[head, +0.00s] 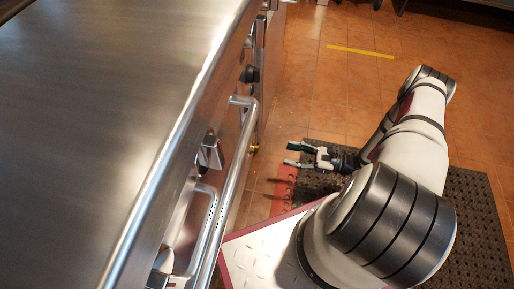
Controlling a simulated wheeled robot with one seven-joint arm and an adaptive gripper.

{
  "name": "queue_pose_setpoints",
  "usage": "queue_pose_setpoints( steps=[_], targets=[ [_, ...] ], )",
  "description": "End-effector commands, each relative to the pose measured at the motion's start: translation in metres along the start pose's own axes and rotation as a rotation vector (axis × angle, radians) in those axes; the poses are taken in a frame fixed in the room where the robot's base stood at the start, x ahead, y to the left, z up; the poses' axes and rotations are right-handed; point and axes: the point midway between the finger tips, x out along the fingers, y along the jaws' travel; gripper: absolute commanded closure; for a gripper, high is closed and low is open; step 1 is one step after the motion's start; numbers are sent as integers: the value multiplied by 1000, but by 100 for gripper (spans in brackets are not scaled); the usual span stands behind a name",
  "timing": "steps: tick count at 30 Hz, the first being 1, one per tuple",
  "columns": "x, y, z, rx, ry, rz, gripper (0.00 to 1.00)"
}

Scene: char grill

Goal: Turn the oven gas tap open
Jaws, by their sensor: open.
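The steel oven front runs down the left-middle of the head view, with a long bar handle (238,160). A small brass-yellow fitting (254,149) shows just right of the handle. A metal knob (210,150) and a dark knob (250,74) stand out from the front panel. I cannot tell for certain which of these is the gas tap, or how it is turned. My gripper (289,154) is open and empty, its fingers pointing left at the oven front. In the picture it is a little right of the brass fitting, with a gap between them.
A bare steel worktop (95,90) fills the left. A second, shorter handle (202,225) is on the front below. A dark perforated mat (470,205) lies under my arm on the orange tile floor (320,90), which is clear behind. A yellow strip (360,51) marks the floor.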

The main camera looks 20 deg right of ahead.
Motion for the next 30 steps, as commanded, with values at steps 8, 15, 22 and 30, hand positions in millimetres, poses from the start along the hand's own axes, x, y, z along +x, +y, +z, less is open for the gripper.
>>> queue_pose_setpoints(
  steps=[8,15,22,30],
  targets=[
    [55,1,-1,1,-1,5,54],
    [96,2,-1,1,0,5,54],
    [116,1,-1,-1,2,2,54],
    [119,1,0,0,1,2,54]
  ],
)
